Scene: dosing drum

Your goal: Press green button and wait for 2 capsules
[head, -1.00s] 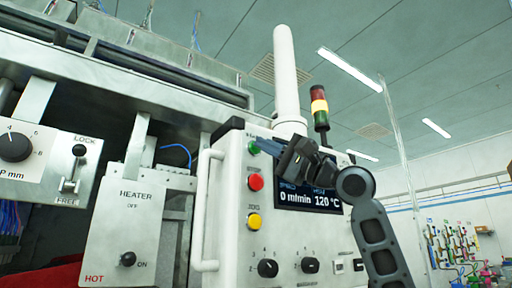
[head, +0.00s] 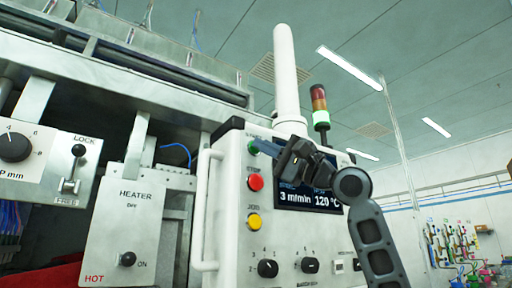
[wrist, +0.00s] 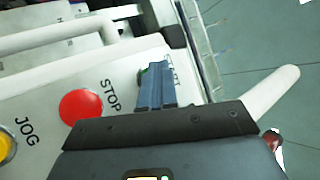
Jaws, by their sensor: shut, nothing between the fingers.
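The green button (head: 252,149) is at the top left of the white control panel (head: 231,220), above the red STOP button (head: 255,182) and the yellow JOG button (head: 253,222). My gripper (head: 259,147) is shut and empty, its fingertips at the green button and partly covering it. In the wrist view the closed fingers (wrist: 153,75) hide most of the green button, with a green sliver (wrist: 145,71) showing. The panel display (head: 310,197) reads 3 m/min and 120 °C. No capsules are in view.
A white vertical handle (head: 206,210) stands left of the buttons. Knobs (head: 268,268) sit below them. A heater box (head: 125,230) marked HOT is farther left. The signal tower (head: 321,118) shows green lit. Open room lies to the right.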

